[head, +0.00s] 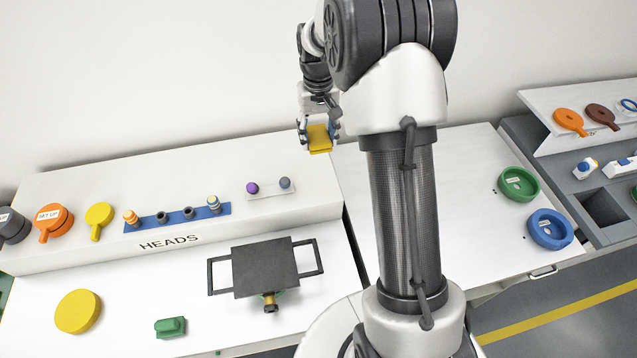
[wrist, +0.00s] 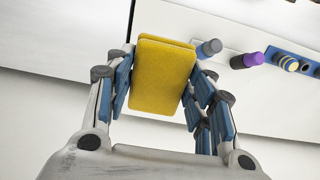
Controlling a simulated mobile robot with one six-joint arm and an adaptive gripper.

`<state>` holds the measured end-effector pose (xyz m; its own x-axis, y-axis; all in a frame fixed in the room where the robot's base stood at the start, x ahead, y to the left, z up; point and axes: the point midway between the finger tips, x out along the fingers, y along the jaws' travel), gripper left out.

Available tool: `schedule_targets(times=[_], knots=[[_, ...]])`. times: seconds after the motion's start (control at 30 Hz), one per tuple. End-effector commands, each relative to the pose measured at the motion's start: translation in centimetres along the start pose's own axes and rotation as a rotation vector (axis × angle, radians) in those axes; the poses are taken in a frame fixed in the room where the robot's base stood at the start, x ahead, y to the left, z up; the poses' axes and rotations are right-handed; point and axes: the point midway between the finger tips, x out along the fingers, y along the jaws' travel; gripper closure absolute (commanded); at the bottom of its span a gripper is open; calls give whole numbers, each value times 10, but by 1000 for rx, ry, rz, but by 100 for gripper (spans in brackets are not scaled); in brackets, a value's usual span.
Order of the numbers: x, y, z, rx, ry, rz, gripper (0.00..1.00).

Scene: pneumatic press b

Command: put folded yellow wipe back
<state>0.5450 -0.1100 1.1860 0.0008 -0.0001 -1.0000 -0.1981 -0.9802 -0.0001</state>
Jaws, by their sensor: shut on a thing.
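The folded yellow wipe (head: 320,140) is held by my gripper (head: 319,130), above the back right end of the white raised shelf in the head view. In the wrist view the folded yellow wipe (wrist: 163,74) sits between the blue-padded fingers of my gripper (wrist: 160,88), with its folded layers showing at the top edge. My gripper is shut on it. The wipe appears clear of the surface below.
The white HEADS shelf (head: 100,258) carries a blue rack (head: 178,217) and a small holder with purple and grey knobs (head: 270,190). A dark plate with handles (head: 265,268) stands in front. Green (head: 519,184) and blue (head: 549,229) round bowls sit on the right table.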

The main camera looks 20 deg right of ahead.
Motion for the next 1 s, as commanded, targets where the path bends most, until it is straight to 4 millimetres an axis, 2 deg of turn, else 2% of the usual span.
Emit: schedule_targets(times=[0.3, 0.5, 0.6, 0.77, 1.0], knots=[[85, 0, 2, 0, -7, 0, 86], [131, 0, 1, 0, -4, 0, 86], [143, 0, 1, 0, -1, 0, 86], [153, 0, 1, 0, -2, 0, 86], [185, 0, 1, 0, -2, 0, 86]])
